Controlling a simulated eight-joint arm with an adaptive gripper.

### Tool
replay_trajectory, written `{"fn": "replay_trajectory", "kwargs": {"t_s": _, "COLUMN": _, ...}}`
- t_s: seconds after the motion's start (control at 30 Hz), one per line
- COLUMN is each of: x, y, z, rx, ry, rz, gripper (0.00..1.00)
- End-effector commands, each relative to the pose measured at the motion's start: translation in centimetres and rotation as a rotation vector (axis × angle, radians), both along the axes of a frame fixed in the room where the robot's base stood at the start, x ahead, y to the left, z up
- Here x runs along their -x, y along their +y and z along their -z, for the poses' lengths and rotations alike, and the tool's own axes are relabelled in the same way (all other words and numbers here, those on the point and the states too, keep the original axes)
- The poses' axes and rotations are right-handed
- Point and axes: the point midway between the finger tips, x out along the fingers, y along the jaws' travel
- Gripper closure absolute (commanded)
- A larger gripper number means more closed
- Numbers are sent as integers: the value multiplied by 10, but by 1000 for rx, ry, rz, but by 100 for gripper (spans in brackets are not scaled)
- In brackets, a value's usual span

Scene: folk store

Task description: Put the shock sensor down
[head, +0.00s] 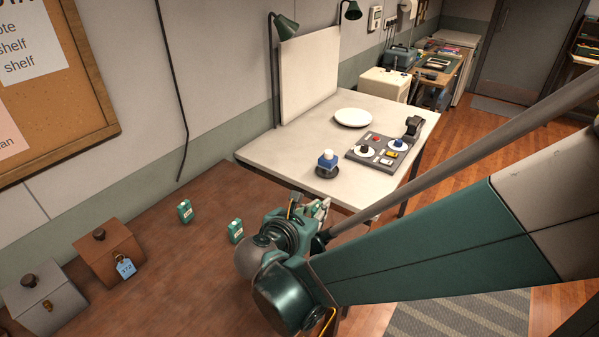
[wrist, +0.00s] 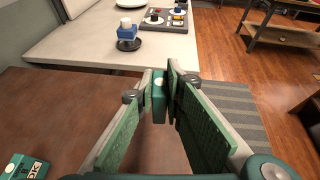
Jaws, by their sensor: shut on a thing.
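My gripper (wrist: 164,92) is shut on a small teal box with a pale round spot, which I take to be the shock sensor (wrist: 159,98). It is held upright between the fingertips, partly hidden by the right finger. In the head view my gripper (head: 316,208) is over the right end of the brown table, near the white table; the held box cannot be made out clearly there. Two similar teal boxes stand on the brown table, one farther left (head: 185,211) and one nearer my gripper (head: 236,231). A teal box marked OK (wrist: 24,170) shows in the wrist view.
The brown table (head: 150,240) holds a brown lidded box (head: 105,250) with a blue tag and a grey lidded box (head: 45,298). The white table (head: 300,150) holds a blue-and-white piece on a black stand (head: 327,163), a white plate (head: 352,117) and a control panel (head: 383,150).

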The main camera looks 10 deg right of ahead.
Motion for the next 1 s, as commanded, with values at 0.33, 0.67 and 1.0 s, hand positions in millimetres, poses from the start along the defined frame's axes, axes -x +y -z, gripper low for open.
{"fn": "replay_trajectory", "kwargs": {"t_s": 0.33, "x": 0, "y": 0, "z": 0, "rx": 0, "ry": 0, "rz": 0, "gripper": 100}}
{"fn": "replay_trajectory", "kwargs": {"t_s": 0.67, "x": -9, "y": -6, "z": -1, "rx": 0, "ry": 0, "rz": 18, "gripper": 100}}
{"fn": "replay_trajectory", "kwargs": {"t_s": 1.0, "x": -53, "y": -34, "z": -7, "rx": 1, "ry": 1, "rz": 99, "gripper": 100}}
